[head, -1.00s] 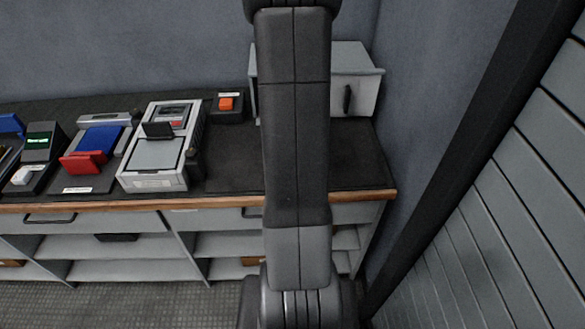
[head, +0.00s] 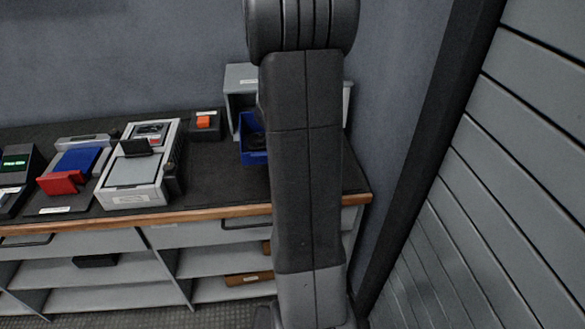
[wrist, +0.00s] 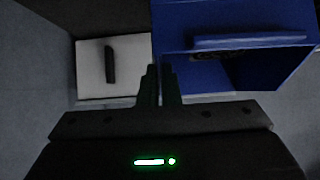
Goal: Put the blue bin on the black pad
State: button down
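The blue bin (head: 252,140) shows in the head view just left of my arm, in front of the grey cabinet (head: 241,78); my arm hides its right part. In the wrist view the bin (wrist: 240,17) fills the upper right, with its lip and a dark inside showing. My gripper (wrist: 160,68) has its fingers close together at the bin's left edge, and they look closed on its wall. The gripper is hidden in the head view. A dark mat (head: 213,180) covers the worktop; I cannot make out a separate empty black pad on it.
A grey-white device (head: 140,172) with a black lever stands left on the worktop, beside a blue-and-red unit (head: 77,163). An orange button on a dark box (head: 205,123) stands behind. The cabinet's white door with a black handle (wrist: 110,63) shows beside the gripper. A wall closes the right.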

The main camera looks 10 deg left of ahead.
jog(key=shift+f+b, duration=0.25)
jog(key=shift+b, duration=0.05)
notch_tip(320, 180, down, 10)
jog(key=b, duration=0.9)
jog(key=shift+r+b, duration=0.2)
jog(key=shift+b, duration=0.15)
jog(key=shift+r, duration=0.1)
jog(key=c, duration=2.1)
grip_release()
jog(key=shift+f, duration=0.25)
jog(key=o, duration=0.5)
jog(key=shift+c, duration=0.2)
jog(key=shift+r, duration=0.15)
